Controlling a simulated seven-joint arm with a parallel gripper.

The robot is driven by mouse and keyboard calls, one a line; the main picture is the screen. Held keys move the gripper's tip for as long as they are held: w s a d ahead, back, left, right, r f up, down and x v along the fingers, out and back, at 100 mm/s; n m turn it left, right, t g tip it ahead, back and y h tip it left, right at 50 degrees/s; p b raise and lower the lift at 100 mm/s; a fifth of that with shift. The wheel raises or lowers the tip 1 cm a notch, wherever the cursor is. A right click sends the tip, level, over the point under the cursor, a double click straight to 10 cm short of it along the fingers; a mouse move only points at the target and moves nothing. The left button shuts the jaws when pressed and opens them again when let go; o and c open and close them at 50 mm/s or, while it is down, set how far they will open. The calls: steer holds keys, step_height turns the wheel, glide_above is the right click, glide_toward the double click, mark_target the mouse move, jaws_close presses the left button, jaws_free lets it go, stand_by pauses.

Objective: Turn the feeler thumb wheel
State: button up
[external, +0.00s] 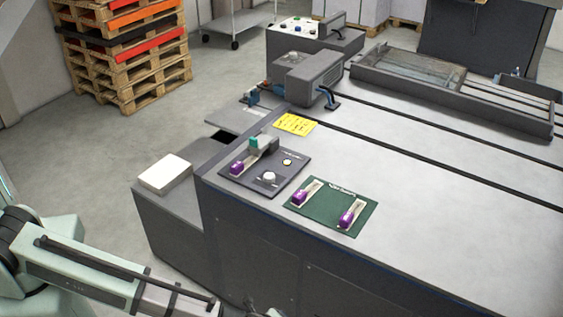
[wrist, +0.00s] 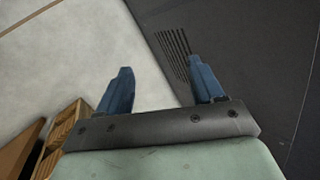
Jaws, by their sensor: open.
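In the external view, a dark control panel (external: 252,182) on the machine's near left corner carries a purple grip (external: 236,168), a teal block (external: 254,142), a pale round knob (external: 269,178) and a small yellowish button (external: 287,162). A green panel (external: 325,206) beside it carries two purple-ended levers. I cannot tell for certain which part is the feeler thumb wheel. In the wrist view, my gripper (wrist: 160,66) is open, its two blue fingers apart with nothing between them. My arm enters the external view at lower left; its fingers are not visible there.
The grey machine (external: 440,180) fills the middle and right. A white block (external: 165,173) sits on a lower ledge at its left. A yellow label (external: 295,124) lies behind the dark panel. Wooden pallets (external: 125,60) stand at back left. The wrist view shows floor and a dark slotted surface (wrist: 255,70).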

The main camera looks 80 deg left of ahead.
steer(key=w+d+r+m+t, duration=0.15)
steer(key=w+d+r, duration=0.25)
steer(key=w+r, duration=0.65)
steer(key=w+d+r+t, duration=0.3)
steer(key=w+r, duration=0.5)
steer(key=r, duration=0.5)
steer(key=w+a+r+n+y, duration=0.1)
steer(key=w+a+r+n, duration=0.2)
steer(key=a+r, duration=0.3)
step_height(320, 180, up, 11)
steer(key=n+g+h, duration=0.6)
steer(key=n+g, duration=0.3)
steer(key=n, duration=1.4)
glide_above(269, 175)
steer(key=shift+m, duration=0.25)
step_height(269, 175, down, 14)
steer(key=shift+r, duration=0.2)
